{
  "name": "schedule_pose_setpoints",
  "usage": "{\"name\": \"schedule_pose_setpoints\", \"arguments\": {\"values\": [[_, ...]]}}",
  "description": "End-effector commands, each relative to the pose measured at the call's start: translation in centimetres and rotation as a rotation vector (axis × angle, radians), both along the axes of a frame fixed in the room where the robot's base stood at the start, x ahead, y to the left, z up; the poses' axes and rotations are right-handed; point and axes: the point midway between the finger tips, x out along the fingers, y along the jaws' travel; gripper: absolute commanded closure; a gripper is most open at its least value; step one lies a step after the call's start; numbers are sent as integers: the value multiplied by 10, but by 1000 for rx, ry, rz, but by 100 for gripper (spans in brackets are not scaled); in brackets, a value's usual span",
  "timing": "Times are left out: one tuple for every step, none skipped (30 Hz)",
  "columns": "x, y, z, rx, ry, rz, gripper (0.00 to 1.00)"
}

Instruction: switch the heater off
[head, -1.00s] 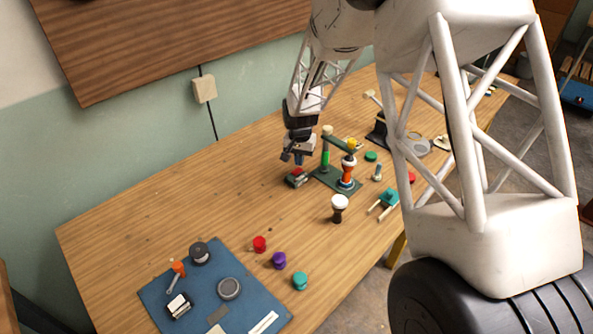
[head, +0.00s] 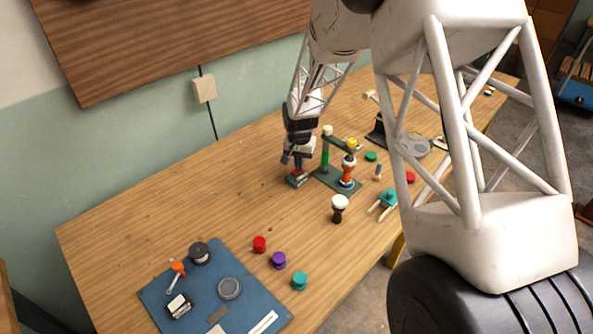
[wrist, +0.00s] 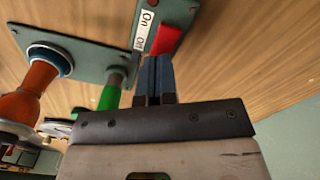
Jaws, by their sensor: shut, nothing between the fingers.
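The heater switch is a small green box (head: 297,180) with a red rocker (wrist: 167,39) and a white label reading On and Off (wrist: 144,29). It lies on the table beside the drum stand. I cannot tell which side of the rocker is pressed. My gripper (head: 298,165) is shut and empty, pointing down over the box. In the wrist view its blue fingertips (wrist: 158,58) are close to the rocker's Off end; I cannot tell whether they touch. The green stand (head: 340,182) holds an orange drum (head: 347,173), which also shows in the wrist view (wrist: 28,95).
A green post (wrist: 110,93) rises from the stand close to my fingers. A dark drum with a white top (head: 339,208) and a teal stool-like piece (head: 387,200) stand nearby. A blue mat (head: 208,288) with tools lies at the front left. The table left of the switch is clear.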

Motion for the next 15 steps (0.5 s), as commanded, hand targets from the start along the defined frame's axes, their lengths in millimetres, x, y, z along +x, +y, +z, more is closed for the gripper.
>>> {"name": "schedule_pose_setpoints", "arguments": {"values": [[0, 0, -1, 0, 0, 0, 100], [0, 0, -1, 0, 0, 0, 100], [0, 0, -1, 0, 0, 0, 100], [0, 0, -2, 0, 0, 0, 100], [0, 0, -2, 0, 0, 0, 100], [0, 0, -2, 0, 0, 0, 100], [0, 0, -3, 0, 0, 0, 100], [0, 0, -3, 0, 0, 0, 100], [0, 0, -3, 0, 0, 0, 100], [0, 0, -4, 0, 0, 0, 100], [0, 0, -4, 0, 0, 0, 100], [0, 0, -5, 0, 0, 0, 100], [0, 0, -5, 0, 0, 0, 100], [0, 0, -5, 0, 0, 0, 100], [0, 0, -6, 0, 0, 0, 100]]}}
